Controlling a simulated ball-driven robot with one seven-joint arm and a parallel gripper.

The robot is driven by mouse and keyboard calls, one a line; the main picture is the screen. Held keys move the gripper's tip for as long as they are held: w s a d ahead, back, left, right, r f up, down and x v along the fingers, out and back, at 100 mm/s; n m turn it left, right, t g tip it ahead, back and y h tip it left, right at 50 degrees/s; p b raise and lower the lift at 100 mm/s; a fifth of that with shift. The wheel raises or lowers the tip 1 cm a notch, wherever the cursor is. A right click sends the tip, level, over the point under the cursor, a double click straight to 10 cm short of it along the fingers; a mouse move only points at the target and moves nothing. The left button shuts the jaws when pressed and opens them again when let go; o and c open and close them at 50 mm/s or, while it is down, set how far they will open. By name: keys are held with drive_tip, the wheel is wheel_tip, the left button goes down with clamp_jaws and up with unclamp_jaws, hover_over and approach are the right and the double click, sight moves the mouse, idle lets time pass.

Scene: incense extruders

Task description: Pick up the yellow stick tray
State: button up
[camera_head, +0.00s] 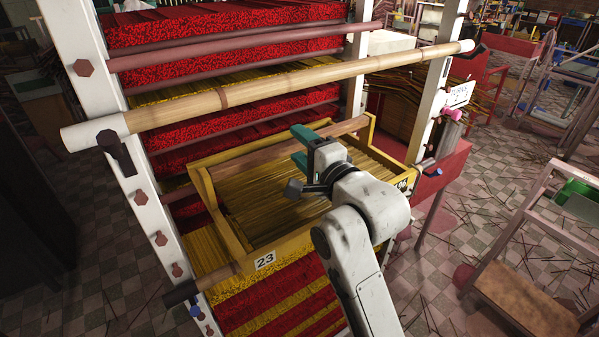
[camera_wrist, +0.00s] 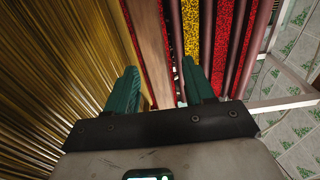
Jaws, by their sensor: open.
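The yellow stick tray (camera_head: 292,247) is a yellow-framed tray filled with thin yellow sticks, with a "23" label (camera_head: 265,260) on its near wall. It sits in a white-posted rack. My gripper (camera_head: 303,147) is open, with teal fingers, at the tray's far side by a wooden edge bar (camera_head: 243,162). In the wrist view, the tray's sticks (camera_wrist: 45,70) fill the left. The wooden bar (camera_wrist: 150,45) runs between the fingers of my gripper (camera_wrist: 160,90). I cannot tell how deep the fingers reach beside it. My arm hides part of the tray's right side.
White posts (camera_head: 150,215) stand at the rack's sides. Red and yellow stick stacks (camera_head: 240,105) fill the layers behind. A metal-framed cart (camera_head: 530,300) stands at right on the tiled floor, among scattered sticks.

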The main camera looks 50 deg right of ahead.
sight(303, 147)
drive_tip(key=shift+x, duration=1.7)
drive_tip(key=shift+s+d, duration=0.1)
drive_tip(key=shift+d, duration=0.1)
drive_tip(key=shift+f, duration=0.1)
clamp_jaws()
